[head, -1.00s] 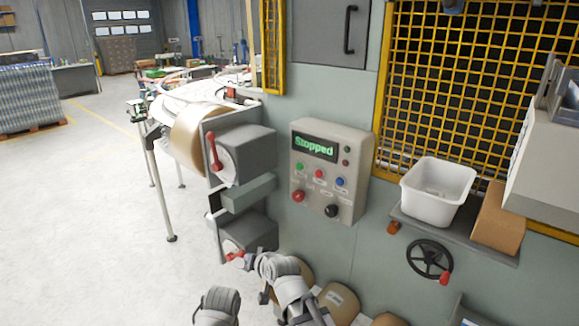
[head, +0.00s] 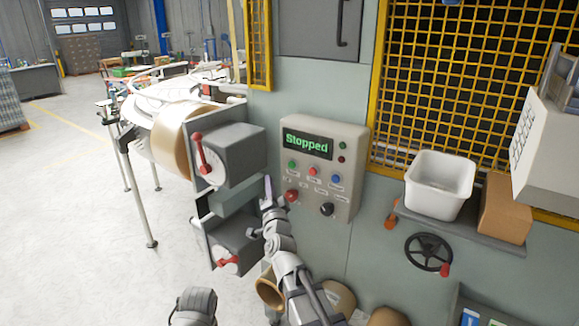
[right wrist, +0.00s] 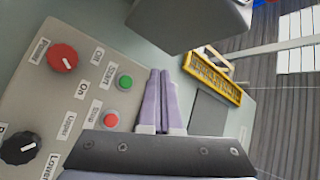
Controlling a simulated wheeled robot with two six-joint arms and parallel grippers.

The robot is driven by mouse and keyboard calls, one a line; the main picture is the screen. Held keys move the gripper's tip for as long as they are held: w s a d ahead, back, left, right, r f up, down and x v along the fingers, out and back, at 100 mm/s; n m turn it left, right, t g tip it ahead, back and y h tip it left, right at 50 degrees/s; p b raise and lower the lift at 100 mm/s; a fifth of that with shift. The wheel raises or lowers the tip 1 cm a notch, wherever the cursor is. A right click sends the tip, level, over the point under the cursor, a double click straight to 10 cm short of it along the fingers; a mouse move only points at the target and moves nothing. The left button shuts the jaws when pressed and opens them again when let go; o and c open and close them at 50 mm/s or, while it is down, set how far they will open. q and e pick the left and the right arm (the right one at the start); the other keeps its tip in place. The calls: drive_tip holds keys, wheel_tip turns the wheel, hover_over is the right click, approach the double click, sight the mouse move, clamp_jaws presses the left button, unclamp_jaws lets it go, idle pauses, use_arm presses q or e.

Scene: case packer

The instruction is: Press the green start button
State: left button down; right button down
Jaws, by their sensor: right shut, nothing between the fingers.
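The green start button (head: 292,164) is at the upper left of the control panel (head: 352,140), whose display (head: 306,143) reads "Stopped". In the right wrist view the green button (right wrist: 125,82) has a "Start" label beside it. My right gripper (head: 268,186) is in front of the panel's left edge, below and left of the green button. Its fingers (right wrist: 158,98) are shut and empty. In the wrist view the fingertips are just right of the green button, with a gap between. Part of my left arm (head: 193,305) shows at the bottom; its gripper is out of view.
A red button (head: 313,171) and a blue button (head: 336,180) sit beside the green one. A red knob (head: 291,196) and a black knob (head: 326,209) are below. Grey boxes with red levers (head: 200,153) stand left of the panel. A white bin (head: 440,184) is at right.

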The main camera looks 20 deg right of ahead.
sight(292, 165)
drive_tip(key=shift+w+d, duration=0.9)
drive_tip(key=shift+d, duration=0.25)
drive_tip(key=shift+w+d, duration=0.9)
drive_tip(key=shift+d, duration=0.25)
drive_tip(key=shift+w+d, duration=0.9)
drive_tip(key=shift+d, duration=0.25)
drive_tip(key=shift+w+d, duration=0.3)
drive_tip(key=shift+d, duration=0.05)
drive_tip(key=shift+w+d, duration=0.25)
drive_tip(key=shift+d, duration=0.05)
idle(0.6)
idle(0.3)
drive_tip(key=shift+s+a, duration=0.55)
drive_tip(key=shift+a, duration=0.1)
